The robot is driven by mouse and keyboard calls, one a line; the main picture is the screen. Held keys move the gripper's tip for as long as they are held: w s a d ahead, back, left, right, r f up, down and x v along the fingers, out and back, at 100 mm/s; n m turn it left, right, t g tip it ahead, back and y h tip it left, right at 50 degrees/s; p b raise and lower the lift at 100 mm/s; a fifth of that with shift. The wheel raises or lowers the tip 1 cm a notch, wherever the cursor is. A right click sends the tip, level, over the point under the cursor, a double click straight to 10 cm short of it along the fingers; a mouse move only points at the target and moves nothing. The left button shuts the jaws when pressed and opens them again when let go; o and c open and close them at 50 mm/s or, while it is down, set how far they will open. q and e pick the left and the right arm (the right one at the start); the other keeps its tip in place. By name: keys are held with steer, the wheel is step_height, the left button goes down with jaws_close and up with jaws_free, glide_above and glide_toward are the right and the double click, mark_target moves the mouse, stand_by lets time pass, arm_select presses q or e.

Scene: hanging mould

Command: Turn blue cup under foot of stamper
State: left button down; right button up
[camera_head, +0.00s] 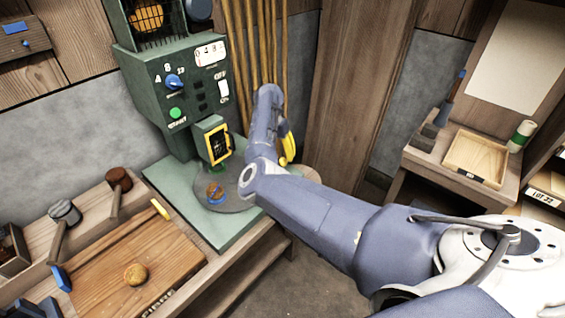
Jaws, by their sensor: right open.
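The stamper is a tall green machine (170,85) at the back left, with knobs and switches on its face. A small blue cup (217,197) with something brown in it sits on the round grey plate (238,200). It is below and close to the yellow-framed front part (217,145); I cannot tell whether it is exactly under the foot. My right arm comes in from the right and its forearm rises beside the plate. My right gripper (287,150), mostly hidden behind the forearm, seems to be the yellow part there; it is open, apart from the cup. My left gripper is not in view.
A wooden board (125,265) with a round brown piece (135,273) lies at the lower left, beside dark-headed tools (65,211). Poles (262,50) stand behind the plate. A wooden tray (476,155) rests on a side table at the right.

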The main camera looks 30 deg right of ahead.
mark_target(282, 159)
steer(key=shift+s+d+f, duration=0.15)
steer(key=shift+f, duration=0.8)
steer(key=shift+s+d+f, duration=0.1)
steer(key=shift+s+f, duration=0.05)
steer(key=shift+f, duration=0.75)
steer(key=shift+c, duration=0.3)
jaws_close()
